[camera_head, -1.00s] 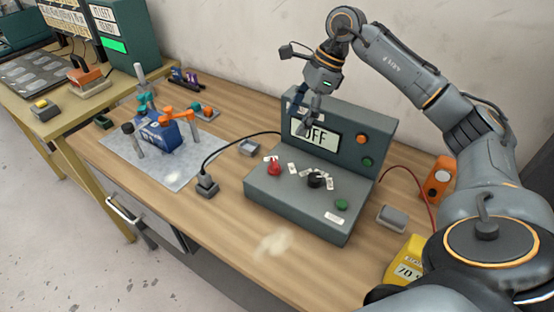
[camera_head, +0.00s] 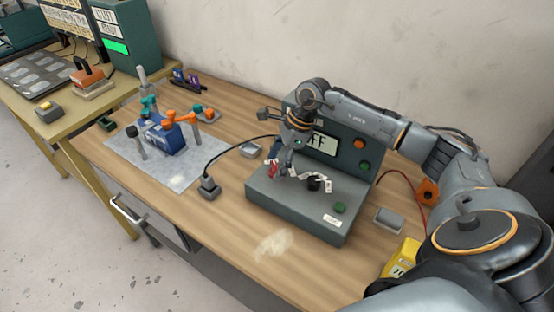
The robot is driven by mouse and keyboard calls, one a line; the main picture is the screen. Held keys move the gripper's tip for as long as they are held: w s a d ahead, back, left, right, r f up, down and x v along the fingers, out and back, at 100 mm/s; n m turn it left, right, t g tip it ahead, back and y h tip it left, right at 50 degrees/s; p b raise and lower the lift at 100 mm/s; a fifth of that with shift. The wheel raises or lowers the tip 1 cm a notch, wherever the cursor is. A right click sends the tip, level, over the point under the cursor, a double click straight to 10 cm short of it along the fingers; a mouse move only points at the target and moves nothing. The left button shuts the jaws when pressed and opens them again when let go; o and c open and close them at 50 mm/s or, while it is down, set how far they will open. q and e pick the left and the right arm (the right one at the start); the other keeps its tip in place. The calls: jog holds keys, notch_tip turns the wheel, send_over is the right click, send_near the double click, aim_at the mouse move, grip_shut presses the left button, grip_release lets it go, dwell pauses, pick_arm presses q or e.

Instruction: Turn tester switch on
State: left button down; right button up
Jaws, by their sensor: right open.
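The tester (camera_head: 300,215) is a grey-green box with an upright back panel, standing on the wooden bench. Its display (camera_head: 322,143) is partly covered by my right gripper; the letters "FF" show. A red switch (camera_head: 272,170) sits at the left of the sloped front, partly hidden by the fingers. A black knob (camera_head: 314,184) with white labels around it is in the middle, and a green button (camera_head: 339,208) is at the right. My right gripper (camera_head: 283,166) is open, pointing down right beside the red switch. I cannot tell whether it touches it. My left gripper is not in view.
A black cable runs from the tester to a small grey block (camera_head: 209,188). A grey mat (camera_head: 172,178) with a blue block (camera_head: 165,136) and orange and teal clamps lies at left. A yellow box (camera_head: 402,259) stands at front right. The bench front is clear.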

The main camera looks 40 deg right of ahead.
jog(key=shift+c, duration=0.6)
jog(key=c, duration=1)
